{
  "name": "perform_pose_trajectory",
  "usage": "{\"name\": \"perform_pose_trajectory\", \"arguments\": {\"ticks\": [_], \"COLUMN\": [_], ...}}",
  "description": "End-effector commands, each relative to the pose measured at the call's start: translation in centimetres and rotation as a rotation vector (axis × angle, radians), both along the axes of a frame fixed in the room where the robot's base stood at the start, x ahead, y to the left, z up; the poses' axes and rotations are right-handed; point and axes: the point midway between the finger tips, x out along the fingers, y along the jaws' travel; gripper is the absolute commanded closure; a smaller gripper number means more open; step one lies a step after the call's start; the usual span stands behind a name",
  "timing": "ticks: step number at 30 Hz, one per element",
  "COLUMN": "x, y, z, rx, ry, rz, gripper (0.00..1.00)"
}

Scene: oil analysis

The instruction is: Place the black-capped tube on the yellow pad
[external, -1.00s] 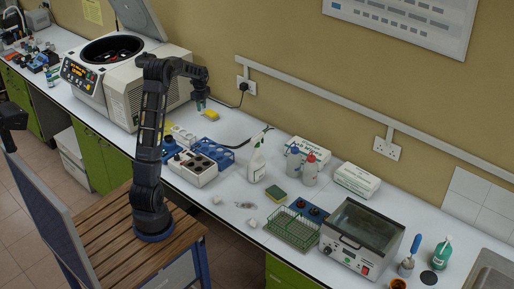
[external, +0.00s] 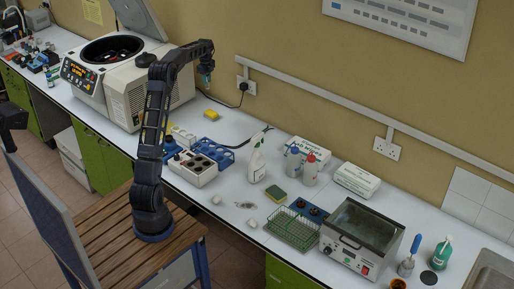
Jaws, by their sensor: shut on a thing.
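My gripper (external: 207,76) is raised above the back of the bench, right of the centrifuge. It is shut on a small, slim bluish thing that hangs below the fingers. This looks like the tube, but its cap colour is too small to make out. A small yellow pad (external: 211,114) lies flat on the white bench, below the gripper in the picture. The held thing is apart from the pad, and nothing is seen on the pad.
A centrifuge (external: 130,87) with its lid up stands left of the arm. A white block with dark wells (external: 197,171), a blue rack (external: 217,154) and a spray bottle (external: 257,163) stand in front of the pad. Bare bench lies right of the pad.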

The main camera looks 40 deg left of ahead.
Motion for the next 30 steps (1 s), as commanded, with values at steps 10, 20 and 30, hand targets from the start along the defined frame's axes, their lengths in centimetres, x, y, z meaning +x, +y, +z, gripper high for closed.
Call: {"name": "perform_pose_trajectory", "arguments": {"ticks": [10,20,30], "x": [3.6,3.8,3.8], "y": [2.5,2.6,2.6], "z": [0.9,-4.1,-11.2], "rx": [-0.002,-0.003,-0.002], "ry": [-0.001,0.001,0.001], "rz": [0.058,0.063,0.063], "gripper": [0.96,0.96,0.96]}}
